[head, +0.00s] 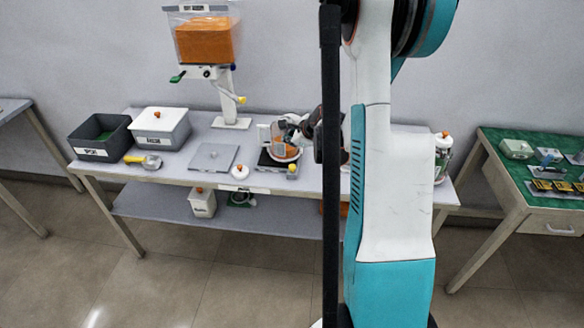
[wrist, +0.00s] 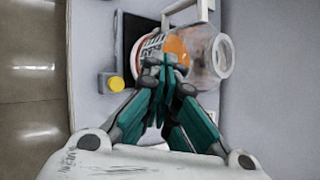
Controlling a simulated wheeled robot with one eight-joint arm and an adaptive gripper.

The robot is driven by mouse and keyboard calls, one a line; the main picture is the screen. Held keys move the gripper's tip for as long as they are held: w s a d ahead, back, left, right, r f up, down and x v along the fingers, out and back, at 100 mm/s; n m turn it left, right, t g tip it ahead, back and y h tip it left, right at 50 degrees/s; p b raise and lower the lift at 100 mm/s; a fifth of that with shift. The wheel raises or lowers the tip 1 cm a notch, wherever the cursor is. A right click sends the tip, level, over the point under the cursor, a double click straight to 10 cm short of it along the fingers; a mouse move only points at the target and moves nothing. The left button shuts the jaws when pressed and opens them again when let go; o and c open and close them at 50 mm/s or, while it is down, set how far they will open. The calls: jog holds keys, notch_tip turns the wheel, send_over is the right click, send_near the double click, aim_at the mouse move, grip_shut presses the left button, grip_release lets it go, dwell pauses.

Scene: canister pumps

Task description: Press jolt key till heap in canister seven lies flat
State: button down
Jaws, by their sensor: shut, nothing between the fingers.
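A clear canister (head: 277,132) with a handle and orange material inside stands on a dark square base (head: 266,160) on the bench. It also shows in the wrist view (wrist: 207,62), its round mouth to the right and orange contents (wrist: 178,45) partly hidden by my fingers. Whether the heap is flat, and the canister's number, I cannot tell. A yellow round button (head: 292,168), which looks like the jolt key, sits at the base's front right; it is uncovered in the wrist view (wrist: 117,84). My gripper (wrist: 165,65) is shut and empty, over the canister's near side, apart from the button.
A hopper of orange material (head: 205,42) stands behind. A grey bin (head: 95,150), white lidded box (head: 160,140), yellow scoop (head: 142,160), grey plate (head: 213,157) and white lid (head: 240,172) lie left. My arm hides much of the bench's right. A green-topped table (head: 520,170) stands right.

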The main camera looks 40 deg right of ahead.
aim_at(290, 168)
jog(key=shift+f+b, duration=2.7)
jog(key=shift+f, duration=1.35)
jog(key=shift+f+b, duration=0.45)
jog(key=shift+b, duration=0.1)
jog(key=shift+f+b, duration=0.6)
jog(key=shift+f, duration=0.1)
jog(key=shift+r, duration=0.2)
jog(key=shift+r+p, duration=0.7)
jog(key=shift+r, duration=0.25)
jog(key=shift+r+p, duration=1.55)
jog(key=shift+r, duration=1)
